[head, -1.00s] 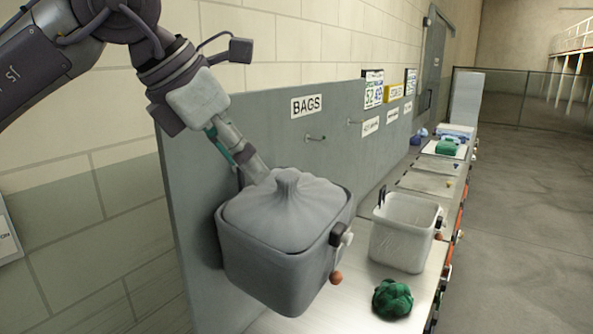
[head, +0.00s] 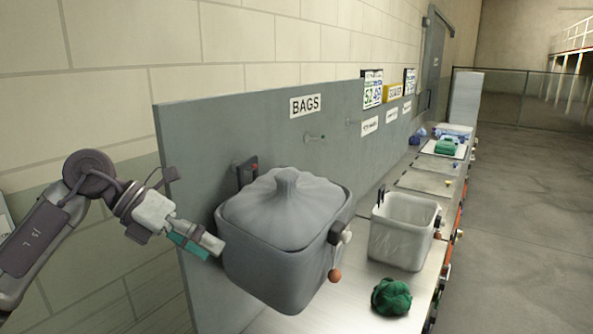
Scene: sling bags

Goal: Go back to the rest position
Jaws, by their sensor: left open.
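My left gripper (head: 207,245) is low at the left of the head view, open, just left of the grey bin (head: 275,255). No bag shows between its fingers. The dark grey square bin is at the panel under the BAGS sign (head: 305,104), with a pale grey gathered bag (head: 285,203) bulging out of its top. An orange ball (head: 334,275) hangs at the bin's right side. My right gripper is not in the head view.
A translucent white bin (head: 402,235) and a green bundle (head: 391,297) are on the metal bench right of the grey bin. More items line the bench farther back. Open floor (head: 535,220) lies at the right.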

